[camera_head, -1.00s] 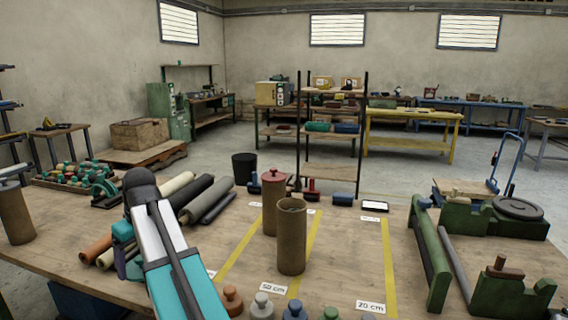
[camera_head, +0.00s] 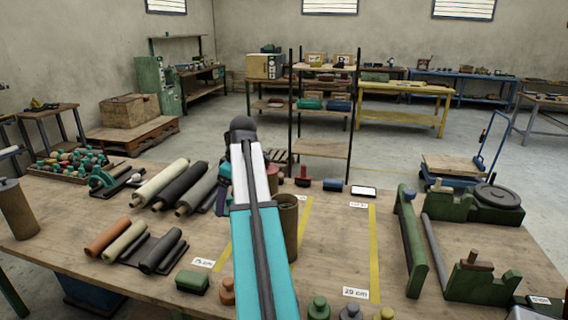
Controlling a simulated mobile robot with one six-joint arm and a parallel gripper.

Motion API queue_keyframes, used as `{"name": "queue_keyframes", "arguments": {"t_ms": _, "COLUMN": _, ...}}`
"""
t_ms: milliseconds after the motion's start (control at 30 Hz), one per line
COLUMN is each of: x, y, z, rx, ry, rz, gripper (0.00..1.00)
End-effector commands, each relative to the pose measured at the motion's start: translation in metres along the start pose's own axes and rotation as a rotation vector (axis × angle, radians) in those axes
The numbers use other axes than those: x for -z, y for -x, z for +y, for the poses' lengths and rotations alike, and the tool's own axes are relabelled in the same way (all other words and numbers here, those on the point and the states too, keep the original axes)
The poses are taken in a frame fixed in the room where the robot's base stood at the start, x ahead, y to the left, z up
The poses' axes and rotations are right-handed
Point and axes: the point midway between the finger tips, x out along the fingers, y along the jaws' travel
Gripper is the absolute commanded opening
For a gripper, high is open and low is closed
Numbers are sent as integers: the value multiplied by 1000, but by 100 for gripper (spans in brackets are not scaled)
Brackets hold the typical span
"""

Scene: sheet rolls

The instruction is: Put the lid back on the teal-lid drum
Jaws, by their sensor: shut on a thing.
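An open brown drum (camera_head: 289,232) stands upright on the workbench, its top rim showing without a lid. My white and teal arm crosses in front of its left side. My gripper (camera_head: 222,200) shows only in part, left of my forearm and to the left of the drum. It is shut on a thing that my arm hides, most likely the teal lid. No loose teal lid shows on the bench.
A grey-lidded drum (camera_head: 16,209) is at far left. Rolls (camera_head: 160,183) lie left of my arm. Green stands (camera_head: 410,240) are at right. Small knobbed pieces (camera_head: 318,308) line the front edge.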

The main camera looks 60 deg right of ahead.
Motion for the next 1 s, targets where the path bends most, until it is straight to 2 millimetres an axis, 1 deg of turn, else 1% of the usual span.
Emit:
{"name": "queue_keyframes", "arguments": {"t_ms": 33, "x": -10, "y": 16, "z": 12, "rx": 1, "ry": 2, "rz": 0, "gripper": 61}}
{"name": "queue_keyframes", "arguments": {"t_ms": 167, "x": -37, "y": 40, "z": 34, "rx": 7, "ry": 25, "rz": 1, "gripper": 61}}
{"name": "queue_keyframes", "arguments": {"t_ms": 300, "x": -69, "y": 66, "z": 55, "rx": 14, "ry": 47, "rz": 0, "gripper": 61}}
{"name": "queue_keyframes", "arguments": {"t_ms": 500, "x": -111, "y": 96, "z": 79, "rx": 22, "ry": 78, "rz": 0, "gripper": 61}}
{"name": "queue_keyframes", "arguments": {"t_ms": 600, "x": -125, "y": 104, "z": 85, "rx": 25, "ry": 88, "rz": 0, "gripper": 61}}
{"name": "queue_keyframes", "arguments": {"t_ms": 733, "x": -134, "y": 109, "z": 88, "rx": 27, "ry": 97, "rz": 0, "gripper": 61}}
{"name": "queue_keyframes", "arguments": {"t_ms": 1000, "x": -136, "y": 109, "z": 88, "rx": 27, "ry": 99, "rz": 0, "gripper": 61}}
